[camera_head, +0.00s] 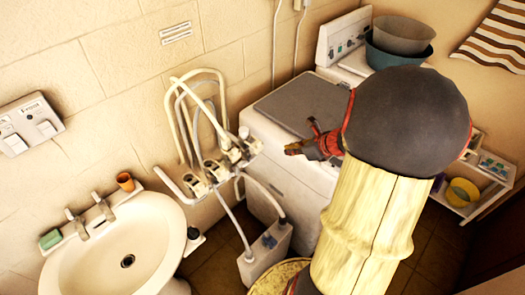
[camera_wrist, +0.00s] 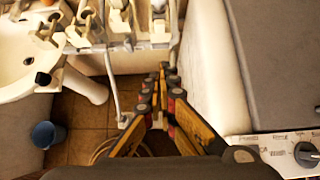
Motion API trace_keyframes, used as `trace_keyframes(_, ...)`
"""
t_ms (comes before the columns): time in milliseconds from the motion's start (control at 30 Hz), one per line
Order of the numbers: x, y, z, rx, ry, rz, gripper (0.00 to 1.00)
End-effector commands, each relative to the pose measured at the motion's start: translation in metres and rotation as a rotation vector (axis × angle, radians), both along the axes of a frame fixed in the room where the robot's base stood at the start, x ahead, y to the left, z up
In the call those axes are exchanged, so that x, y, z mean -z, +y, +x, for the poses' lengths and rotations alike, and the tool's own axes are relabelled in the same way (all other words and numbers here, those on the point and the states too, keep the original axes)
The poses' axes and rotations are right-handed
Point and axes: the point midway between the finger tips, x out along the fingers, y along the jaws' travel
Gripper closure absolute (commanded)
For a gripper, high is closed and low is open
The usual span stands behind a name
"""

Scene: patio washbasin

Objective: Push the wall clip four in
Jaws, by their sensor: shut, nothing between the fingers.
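A pale rail (camera_head: 172,184) beside the washbasin carries several wall clips with hoses looped up from them. The clip at its right end (camera_head: 247,144) is closest to my gripper; I cannot tell which clip is number four. In the wrist view the rail (camera_wrist: 152,44) runs across the top, with the right-end clip (camera_wrist: 158,22) near its end. My gripper (camera_head: 292,149) is shut and empty, above the washing machine's front edge, to the right of the rail and apart from it. In the wrist view its fingertips (camera_wrist: 166,68) point towards the rail's right end.
The washbasin (camera_head: 150,230) stands at the left. The washing machine (camera_head: 285,165) is under my gripper, its grey lid (camera_head: 300,103) behind. A white canister (camera_head: 265,255) with hoses stands below the rail. A blue bucket (camera_wrist: 48,134) sits on the floor.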

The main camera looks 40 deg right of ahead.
Motion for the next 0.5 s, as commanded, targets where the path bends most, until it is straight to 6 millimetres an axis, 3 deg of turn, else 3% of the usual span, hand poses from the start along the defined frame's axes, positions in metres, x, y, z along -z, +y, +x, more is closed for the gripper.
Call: trace_keyframes(500, 0.0074, 0.0017, 0.0067, 0.001, 0.002, 0.007, 1.00)
